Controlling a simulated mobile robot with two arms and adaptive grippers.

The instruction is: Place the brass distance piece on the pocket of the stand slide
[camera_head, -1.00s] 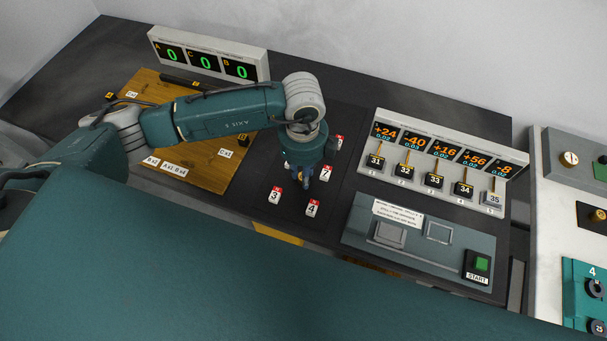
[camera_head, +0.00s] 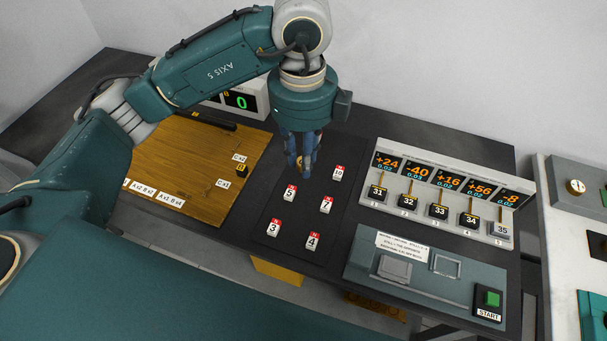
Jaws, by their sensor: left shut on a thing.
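My left gripper (camera_head: 303,158) points down above the dark mat, near its back edge. Its blue fingers are shut on a small brass-coloured piece (camera_head: 299,163), mostly hidden between the fingertips; I take it to be the brass distance piece. To the right front stands a grey-green console (camera_head: 365,268) with a raised light-grey square block (camera_head: 395,268) and a framed square recess (camera_head: 446,266). I cannot tell for sure which of these is the pocket of the stand slide. My right gripper is not in view.
Several red-and-white numbered blocks, such as block 7 (camera_head: 326,205), stand on the dark mat (camera_head: 297,222). A display rack (camera_head: 380,204) with numbered black blocks stands behind the console. A wooden board (camera_head: 200,160) lies left. A green START button (camera_head: 488,298) is at the console's right.

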